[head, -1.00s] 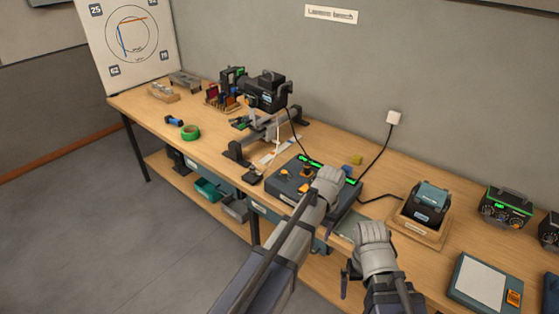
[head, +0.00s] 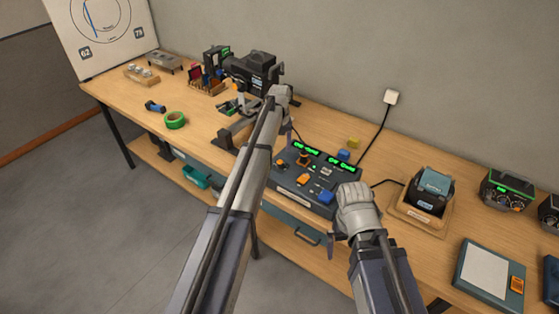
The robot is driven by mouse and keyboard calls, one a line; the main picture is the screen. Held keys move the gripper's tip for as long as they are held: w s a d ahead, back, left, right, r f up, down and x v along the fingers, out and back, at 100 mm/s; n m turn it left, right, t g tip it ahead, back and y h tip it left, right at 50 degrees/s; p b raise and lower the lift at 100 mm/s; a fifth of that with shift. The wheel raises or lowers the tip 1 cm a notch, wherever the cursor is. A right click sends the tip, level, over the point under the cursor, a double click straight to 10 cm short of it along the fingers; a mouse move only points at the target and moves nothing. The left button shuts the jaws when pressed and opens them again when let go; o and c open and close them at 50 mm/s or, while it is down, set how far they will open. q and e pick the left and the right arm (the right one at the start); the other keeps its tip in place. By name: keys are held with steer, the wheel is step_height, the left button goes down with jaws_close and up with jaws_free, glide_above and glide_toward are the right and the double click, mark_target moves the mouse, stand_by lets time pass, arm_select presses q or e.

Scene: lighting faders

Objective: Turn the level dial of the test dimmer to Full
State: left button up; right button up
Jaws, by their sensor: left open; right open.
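A dark control box (head: 290,193) with two green lit displays stands at the bench's front edge; I take it for the test dimmer. It carries orange controls (head: 303,180) and a blue knob (head: 326,197); I cannot tell which is the level dial, and the display text is too small to read. My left gripper (head: 287,130) is open and empty, behind the box's left end near the lamp fixture, its fingers mostly hidden by its own wrist. My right gripper (head: 335,238) is open and empty at the box's right front corner, fingers partly hidden.
A black lamp fixture (head: 252,72) on a stand is behind my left arm. A wooden tray (head: 398,211) with a dark device stands right. Green tape (head: 175,120) lies left.

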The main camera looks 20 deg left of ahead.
mark_target(280, 162)
arm_select(q)
step_height(280, 162, down, 7)
steer(key=b, duration=0.6)
jaws_close()
stand_by(0.3)
